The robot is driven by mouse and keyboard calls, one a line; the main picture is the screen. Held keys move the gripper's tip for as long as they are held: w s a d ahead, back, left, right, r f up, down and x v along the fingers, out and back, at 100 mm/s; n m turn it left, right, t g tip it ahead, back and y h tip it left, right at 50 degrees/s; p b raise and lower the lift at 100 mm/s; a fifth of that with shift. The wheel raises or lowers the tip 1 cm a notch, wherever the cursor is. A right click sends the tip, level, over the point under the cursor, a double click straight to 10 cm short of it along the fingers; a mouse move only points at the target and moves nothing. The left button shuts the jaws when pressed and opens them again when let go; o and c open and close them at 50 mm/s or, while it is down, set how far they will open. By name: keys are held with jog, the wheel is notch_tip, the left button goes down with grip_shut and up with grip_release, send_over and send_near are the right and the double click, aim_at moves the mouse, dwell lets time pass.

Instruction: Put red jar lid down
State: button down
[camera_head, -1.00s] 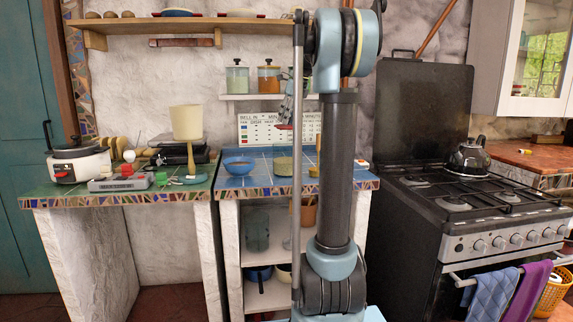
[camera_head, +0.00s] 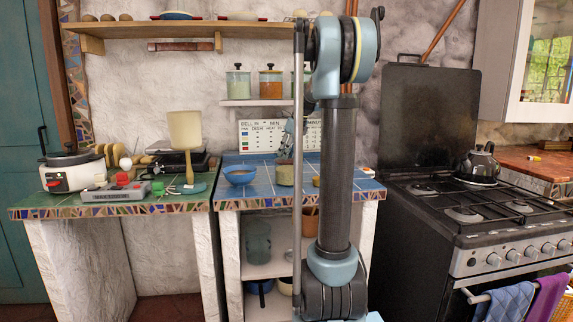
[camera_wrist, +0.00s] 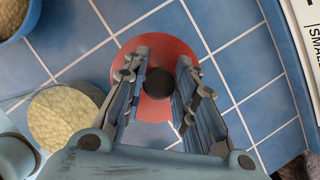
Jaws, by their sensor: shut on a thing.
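The red jar lid (camera_wrist: 183,50) is a round disc with a black knob (camera_wrist: 159,82) at its middle. In the wrist view my gripper (camera_wrist: 159,78) has its two fingers on either side of the knob, shut on the lid. The lid is over the blue tiled counter (camera_head: 262,188); I cannot tell its height above the tiles. An open jar with pale grainy contents (camera_wrist: 65,122) stands to its left, and also shows in the head view (camera_head: 285,175). In the head view my arm hides the lid and most of the gripper.
A blue bowl (camera_head: 240,175) stands left of the open jar. A white printed chart (camera_head: 262,134) leans at the back wall. Lidded jars (camera_head: 270,83) stand on a small shelf above. The stove (camera_head: 470,215) is to the right.

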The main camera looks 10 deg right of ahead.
jog(key=shift+f, duration=2.05)
jog(key=c, duration=1.3)
grip_release()
jog(key=v, duration=1.2)
